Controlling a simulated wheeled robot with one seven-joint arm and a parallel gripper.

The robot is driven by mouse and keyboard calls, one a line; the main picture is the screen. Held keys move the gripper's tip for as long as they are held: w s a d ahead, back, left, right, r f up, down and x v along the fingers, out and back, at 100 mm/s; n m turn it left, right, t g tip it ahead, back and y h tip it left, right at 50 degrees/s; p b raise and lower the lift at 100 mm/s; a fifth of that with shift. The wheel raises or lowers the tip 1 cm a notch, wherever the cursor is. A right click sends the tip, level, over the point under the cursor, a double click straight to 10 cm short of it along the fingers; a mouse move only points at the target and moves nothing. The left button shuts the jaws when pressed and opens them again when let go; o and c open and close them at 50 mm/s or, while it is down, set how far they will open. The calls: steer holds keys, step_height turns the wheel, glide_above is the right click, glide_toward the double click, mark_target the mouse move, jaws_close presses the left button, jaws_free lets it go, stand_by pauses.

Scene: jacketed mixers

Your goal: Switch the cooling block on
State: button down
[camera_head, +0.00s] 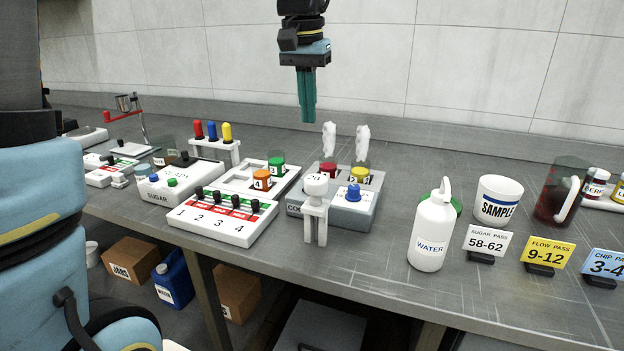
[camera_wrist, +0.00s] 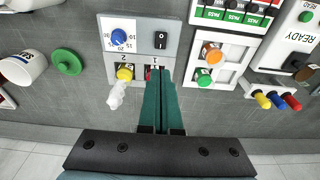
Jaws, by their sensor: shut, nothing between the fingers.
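The grey cooling block (camera_head: 348,214) stands mid-bench with a blue dial (camera_head: 353,192) on top. A jar with a red top (camera_head: 328,170) and one with a yellow top (camera_head: 361,174) sit in it, with white plumes above them. In the wrist view the block (camera_wrist: 141,24) shows its dial (camera_wrist: 120,37) and a black rocker switch (camera_wrist: 160,40); I cannot tell the switch's position. In the head view the switch is hidden. My gripper (camera_head: 307,119) points down above the block's back, shut and empty. In the wrist view its green fingertips (camera_wrist: 155,74) cover part of the red-topped jar.
A white round-topped stand (camera_head: 316,212) is close in front of the block. A water bottle (camera_head: 432,232) and sample cup (camera_head: 496,200) stand right. A numbered panel (camera_head: 222,219) and a tray with orange and green jars (camera_head: 250,178) lie left.

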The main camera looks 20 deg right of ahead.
steer(key=f, duration=0.4)
steer(key=w+d+f+p, duration=0.1)
steer(key=f, duration=0.8)
steer(key=shift+w+d+f+p, duration=0.15)
steer(key=shift+w+f+p, duration=0.05)
steer(key=shift+f+p, duration=0.2)
steer(key=shift+w+p, duration=0.1)
steer(key=shift+p, duration=0.45)
steer(key=shift+f, duration=0.2)
steer(key=shift+s+a+r, duration=0.15)
steer(key=shift+s+a, duration=0.35)
steer(key=shift+s, duration=0.1)
